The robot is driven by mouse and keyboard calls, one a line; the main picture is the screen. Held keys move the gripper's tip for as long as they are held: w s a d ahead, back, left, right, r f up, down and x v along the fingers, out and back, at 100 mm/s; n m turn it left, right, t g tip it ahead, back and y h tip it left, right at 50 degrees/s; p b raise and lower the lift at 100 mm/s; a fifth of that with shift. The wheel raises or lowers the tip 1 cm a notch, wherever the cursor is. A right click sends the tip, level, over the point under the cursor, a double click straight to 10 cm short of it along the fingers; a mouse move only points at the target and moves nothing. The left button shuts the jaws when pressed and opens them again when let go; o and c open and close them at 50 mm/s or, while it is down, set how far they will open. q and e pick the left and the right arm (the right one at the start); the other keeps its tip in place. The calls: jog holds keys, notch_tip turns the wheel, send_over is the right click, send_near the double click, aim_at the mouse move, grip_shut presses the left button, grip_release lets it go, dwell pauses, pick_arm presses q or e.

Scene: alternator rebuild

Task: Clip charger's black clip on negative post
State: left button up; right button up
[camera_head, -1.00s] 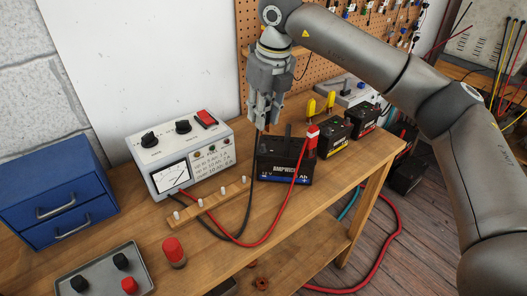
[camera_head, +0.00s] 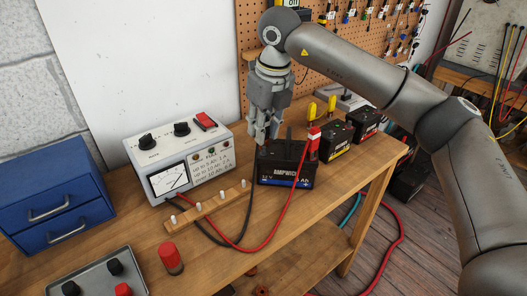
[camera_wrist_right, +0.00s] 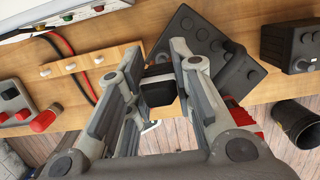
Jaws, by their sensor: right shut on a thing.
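My right gripper (camera_head: 263,137) points down at the left end of the battery's top and is shut on the charger's black clip. The clip (camera_wrist_right: 158,85) shows as a dark block between the fingers in the wrist view; its black cable (camera_head: 250,200) hangs down to the charger. The black battery (camera_head: 287,174) stands upright on the bench with a blue-and-white label. The red clip (camera_head: 313,139) sits at its right end, with a red cable. I cannot make out the negative post or whether the black clip touches it. My left gripper is not in view.
The white charger (camera_head: 181,157) stands left of the battery, behind a wooden strip with pegs (camera_head: 208,207). Yellow-clipped (camera_head: 336,140) and red-marked batteries (camera_head: 364,120) stand to the right.

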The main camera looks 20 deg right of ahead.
jog(key=shift+f+b, duration=0.35)
jog(key=shift+f, duration=0.35)
jog(key=o, duration=0.8)
jog(key=shift+o, duration=0.2)
notch_tip(320, 180, up, 9)
jog(key=p, duration=0.6)
jog(key=shift+f, duration=0.1)
jog(key=shift+f, duration=0.1)
